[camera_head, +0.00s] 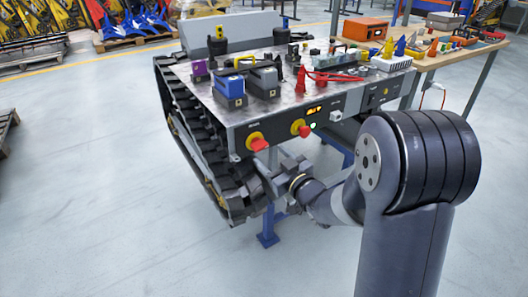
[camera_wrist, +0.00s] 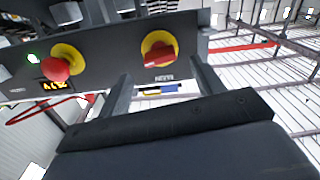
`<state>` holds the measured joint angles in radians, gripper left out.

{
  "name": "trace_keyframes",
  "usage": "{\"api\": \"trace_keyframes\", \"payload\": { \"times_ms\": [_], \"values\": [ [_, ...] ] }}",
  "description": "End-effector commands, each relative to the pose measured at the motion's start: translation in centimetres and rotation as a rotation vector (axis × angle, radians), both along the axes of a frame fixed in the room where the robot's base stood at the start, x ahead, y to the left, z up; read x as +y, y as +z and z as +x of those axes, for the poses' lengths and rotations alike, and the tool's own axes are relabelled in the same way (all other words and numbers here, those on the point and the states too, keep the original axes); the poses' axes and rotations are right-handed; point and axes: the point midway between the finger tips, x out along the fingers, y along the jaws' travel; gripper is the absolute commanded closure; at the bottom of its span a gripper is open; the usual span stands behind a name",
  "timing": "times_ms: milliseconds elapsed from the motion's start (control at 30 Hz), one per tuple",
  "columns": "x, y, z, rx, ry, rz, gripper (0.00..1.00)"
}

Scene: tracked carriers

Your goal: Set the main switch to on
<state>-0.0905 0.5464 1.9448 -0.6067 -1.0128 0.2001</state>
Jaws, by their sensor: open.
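The main switch is a red rotary handle on a round yellow plate (camera_head: 255,140), at the left of the carrier's dark front panel. In the wrist view the main switch (camera_wrist: 158,50) shows its red handle lying nearly level, slightly tilted, with a small label beside it. My gripper (camera_head: 262,172) is just in front of and below the switch in the head view. In the wrist view my gripper (camera_wrist: 163,82) is open and empty, its two fingers apart, pointing towards the panel. The switch shows between and beyond the fingertips, and I see no contact.
A red mushroom button on yellow (camera_head: 301,128) sits right of the switch, near a lit display (camera_head: 317,110) and a green lamp (camera_head: 313,125). A black track (camera_head: 200,150) runs along the carrier's left side. The floor in front is clear.

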Motion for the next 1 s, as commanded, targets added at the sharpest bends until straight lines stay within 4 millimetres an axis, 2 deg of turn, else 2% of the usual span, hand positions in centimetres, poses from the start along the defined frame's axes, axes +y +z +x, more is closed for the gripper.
{"api": "trace_keyframes", "payload": {
  "times_ms": [100, 300, 667, 1000],
  "values": [
    [1.2, -0.1, 1.7, -0.001, 0.002, 0.0, 0.36],
    [2.3, -0.1, 3.4, 0.001, 0.0, -0.001, 0.36],
    [2.6, 0.0, 3.9, 0.001, -0.001, 0.0, 0.36],
    [2.6, 0.0, 3.8, 0.001, -0.001, 0.0, 0.63]
  ]
}}
